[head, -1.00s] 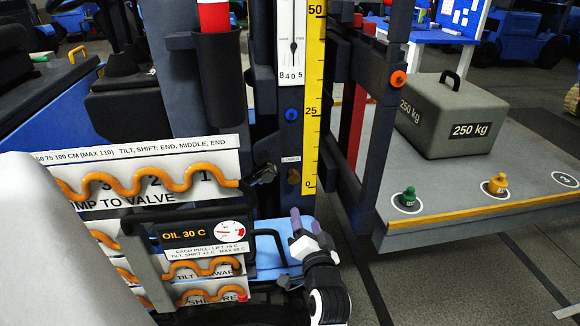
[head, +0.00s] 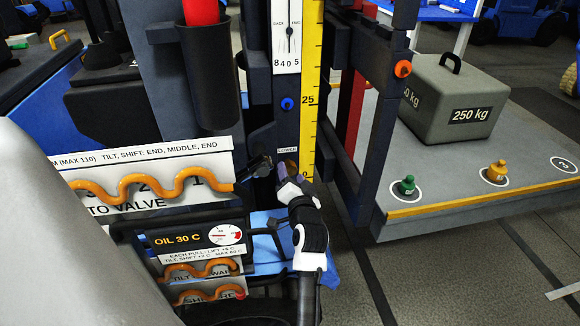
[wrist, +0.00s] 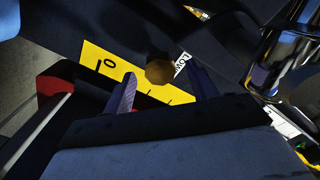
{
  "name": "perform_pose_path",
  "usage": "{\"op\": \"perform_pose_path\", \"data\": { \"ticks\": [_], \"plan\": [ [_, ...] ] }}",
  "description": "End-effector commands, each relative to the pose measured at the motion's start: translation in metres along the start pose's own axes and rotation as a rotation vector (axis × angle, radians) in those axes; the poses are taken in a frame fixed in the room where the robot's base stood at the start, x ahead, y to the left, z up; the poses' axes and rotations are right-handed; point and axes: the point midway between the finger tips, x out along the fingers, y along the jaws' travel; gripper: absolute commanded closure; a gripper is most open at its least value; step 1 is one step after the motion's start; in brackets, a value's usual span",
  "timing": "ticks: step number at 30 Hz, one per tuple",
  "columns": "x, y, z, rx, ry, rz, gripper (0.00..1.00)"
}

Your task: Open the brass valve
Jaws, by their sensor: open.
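The brass valve is a round brass knob (wrist: 159,70), seen in the wrist view beyond and between my fingertips. A small label, partly legible, is beside it. My gripper (wrist: 161,84) is open, with one finger on each side of the knob in that picture; I cannot tell whether either touches it. In the head view my gripper (head: 283,171) is at the foot of the mast, just under the "LOWER" label (head: 287,150), and mostly hides the knob.
A yellow scale (head: 309,100) runs up the mast, with a blue knob (head: 287,104) beside it. Orange wavy handles (head: 150,187) and an oil gauge (head: 223,236) are to the left. A 250 kg weight (head: 455,105) stands on the platform to the right.

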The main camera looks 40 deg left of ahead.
Motion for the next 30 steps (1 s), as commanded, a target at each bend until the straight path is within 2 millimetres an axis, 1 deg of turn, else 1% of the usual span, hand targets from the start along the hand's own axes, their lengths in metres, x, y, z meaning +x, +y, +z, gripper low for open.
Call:
{"op": "perform_pose_path", "data": {
  "ticks": [1, 3, 7, 10, 18, 28, 30],
  "plan": [
    [0.009, -0.002, -0.001, 0.003, 0.000, -0.002, 0.42],
    [0.018, -0.001, -0.001, 0.002, 0.001, -0.001, 0.42],
    [0.029, -0.001, -0.001, 0.002, 0.001, -0.001, 0.42],
    [0.033, 0.000, 0.000, 0.001, 0.000, -0.001, 0.42],
    [0.034, 0.000, 0.000, 0.000, 0.000, -0.001, 0.42],
    [0.033, 0.000, 0.000, 0.000, 0.000, -0.001, 0.85],
    [0.033, 0.000, 0.000, 0.000, 0.000, -0.001, 0.87]
  ]
}}
